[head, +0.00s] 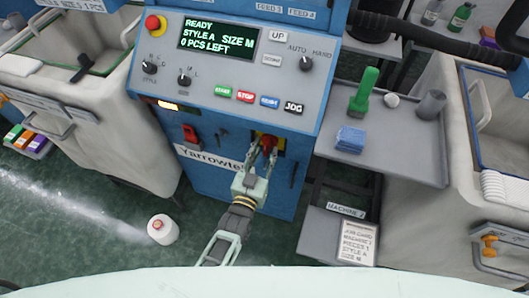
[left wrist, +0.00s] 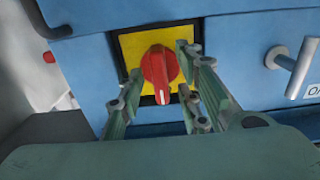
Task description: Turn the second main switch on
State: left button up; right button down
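A red rotary switch (left wrist: 159,72) sits on a yellow plate (left wrist: 130,48) on the blue front of the machine. Its white pointer mark faces down in the left wrist view. In the head view the switch (head: 268,143) is partly hidden by my left gripper (head: 266,158). In the left wrist view, my left gripper (left wrist: 158,72) is open, with one finger on each side of the switch. The right finger is close to the knob; I cannot tell whether it touches. My right gripper is not in view.
The machine's panel has a lit display (head: 217,38) reading READY and 0 PCS LEFT. A red switch (head: 190,133) sits left on the machine's front. A grey handle (left wrist: 297,66) stands out right of the yellow plate.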

pick_arm(q)
jog(key=v, duration=1.2)
jog(key=s+a+f+g+y, duration=0.1)
jog(key=s+a+f+g, duration=0.25)
jog(key=f, duration=0.55)
jog(key=s+a+f+g+y, duration=0.1)
jog(key=s+a+f+g, duration=0.1)
jog(key=s+f, duration=0.5)
jog(key=s+a+f+g+y, duration=0.1)
jog(key=s+a+f+g, duration=0.15)
jog(key=f, duration=0.85)
jog(key=s+a+f+g+y, duration=0.1)
jog(key=s+a+f+g, duration=0.1)
jog(key=s+a+f, duration=0.2)
jog(key=s+a+f+n+g, duration=0.1)
jog(key=s+a+f+g, duration=0.2)
jog(key=s, duration=0.7)
jog(key=s+a+f+g+y, duration=0.1)
jog(key=s+a+f+g, duration=0.2)
jog(key=s, duration=0.4)
notch_tip(320, 180, down, 3)
jog(key=shift+a+r+y, duration=0.15)
jog(key=shift+a+y, duration=0.15)
jog(key=shift+a, duration=0.55)
jog(key=shift+w, duration=0.1)
